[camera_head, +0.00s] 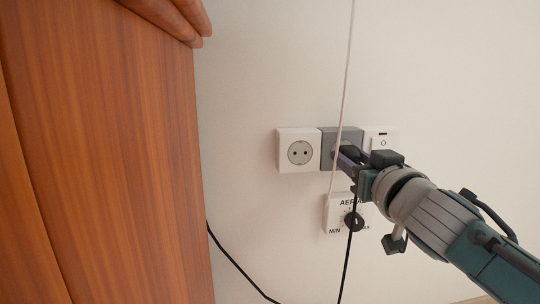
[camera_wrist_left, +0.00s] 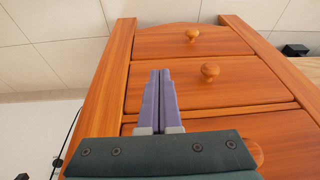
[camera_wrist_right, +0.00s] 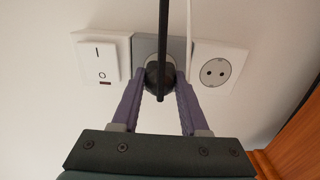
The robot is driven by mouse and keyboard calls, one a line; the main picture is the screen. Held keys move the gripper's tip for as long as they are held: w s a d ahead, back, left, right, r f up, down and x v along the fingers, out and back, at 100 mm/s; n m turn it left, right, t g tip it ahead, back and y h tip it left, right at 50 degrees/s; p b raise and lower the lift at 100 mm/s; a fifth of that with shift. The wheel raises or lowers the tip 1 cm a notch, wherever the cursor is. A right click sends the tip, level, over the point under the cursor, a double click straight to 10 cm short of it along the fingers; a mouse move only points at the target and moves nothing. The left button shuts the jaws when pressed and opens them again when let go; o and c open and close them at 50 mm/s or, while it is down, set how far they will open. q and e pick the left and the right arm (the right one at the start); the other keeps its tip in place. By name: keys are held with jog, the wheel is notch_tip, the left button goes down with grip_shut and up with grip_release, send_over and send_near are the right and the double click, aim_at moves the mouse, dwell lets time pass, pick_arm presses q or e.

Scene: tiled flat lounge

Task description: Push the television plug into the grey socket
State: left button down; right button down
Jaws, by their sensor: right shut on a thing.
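The grey socket (camera_head: 327,148) is on the wall between a white socket and a white switch. It also shows in the right wrist view (camera_wrist_right: 178,50). My right gripper (camera_wrist_right: 160,84) is shut on the black television plug (camera_wrist_right: 153,78) and holds it in front of the grey socket's face. The plug covers most of the socket's round recess, and I cannot tell how deep it sits. In the head view the plug (camera_head: 351,154) is partly hidden by my fingers. My left gripper (camera_wrist_left: 160,75) is shut and empty, before a wooden drawer unit.
A white socket (camera_head: 299,150) and a white switch (camera_head: 383,137) flank the grey one; a dial box (camera_head: 334,219) is below. A white cord (camera_head: 347,65) hangs across the grey socket. A black cable (camera_head: 347,262) hangs below. The wooden cabinet (camera_head: 105,150) stands left.

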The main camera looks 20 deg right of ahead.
jog(key=shift+w+d, duration=0.1)
jog(key=shift+w, duration=0.4)
dwell(0.3)
jog(key=shift+c, duration=1.7)
grip_release()
jog(key=shift+s, duration=0.1)
jog(key=shift+s, duration=0.25)
jog(key=p+v, duration=0.3)
jog(key=v, duration=0.6)
jog(key=shift+s, duration=0.15)
